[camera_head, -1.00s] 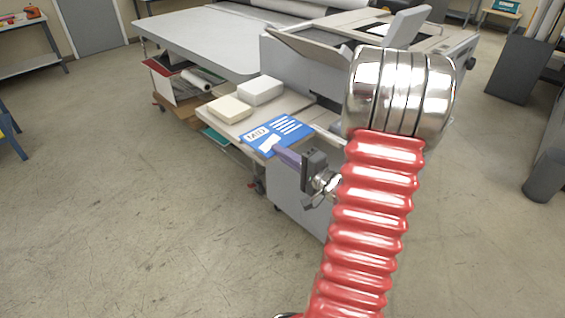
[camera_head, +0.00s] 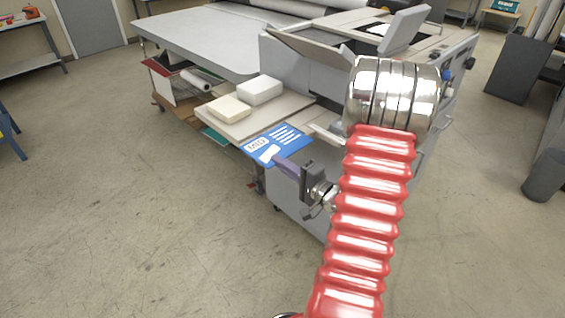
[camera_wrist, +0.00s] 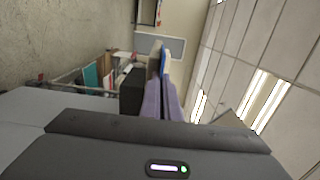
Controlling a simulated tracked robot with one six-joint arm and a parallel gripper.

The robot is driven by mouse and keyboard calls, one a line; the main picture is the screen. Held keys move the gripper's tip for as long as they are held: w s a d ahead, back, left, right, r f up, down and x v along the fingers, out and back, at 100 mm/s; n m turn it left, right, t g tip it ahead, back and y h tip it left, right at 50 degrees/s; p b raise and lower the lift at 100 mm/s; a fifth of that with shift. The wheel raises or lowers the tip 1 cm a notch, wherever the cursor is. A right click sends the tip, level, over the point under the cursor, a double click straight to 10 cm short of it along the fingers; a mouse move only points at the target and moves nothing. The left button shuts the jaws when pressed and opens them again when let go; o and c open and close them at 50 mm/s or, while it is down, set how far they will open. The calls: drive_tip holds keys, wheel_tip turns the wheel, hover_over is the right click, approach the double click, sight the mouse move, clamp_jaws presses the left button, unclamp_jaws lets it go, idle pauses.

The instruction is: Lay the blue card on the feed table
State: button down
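The blue card (camera_head: 288,134), with white print and lines, is in the head view, its far edge near the front end of a beige tabletop (camera_head: 285,106). This tabletop adjoins the grey machine and seems to be the feed table. My gripper (camera_head: 284,165) has purple fingers shut on the card's near edge and holds it out flat, slightly tilted. In the wrist view the card (camera_wrist: 166,64) shows edge-on as a thin blue strip beyond the fingers (camera_wrist: 161,100). I cannot tell the gap between card and tabletop.
A cream block (camera_head: 230,107) and a white block (camera_head: 260,90) stand on the beige tabletop's left part. The grey machine (camera_head: 300,66) rises behind it, and a large pale table (camera_head: 205,38) stands at the back left. The floor at the front left is clear.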

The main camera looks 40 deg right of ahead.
drive_tip(key=shift+f, duration=0.1)
drive_tip(key=c, duration=2)
unclamp_jaws()
drive_tip(key=shift+s+d, duration=0.15)
drive_tip(key=shift+s, duration=2.9)
drive_tip(key=shift+s+d, duration=0.15)
drive_tip(key=shift+s, duration=2.85)
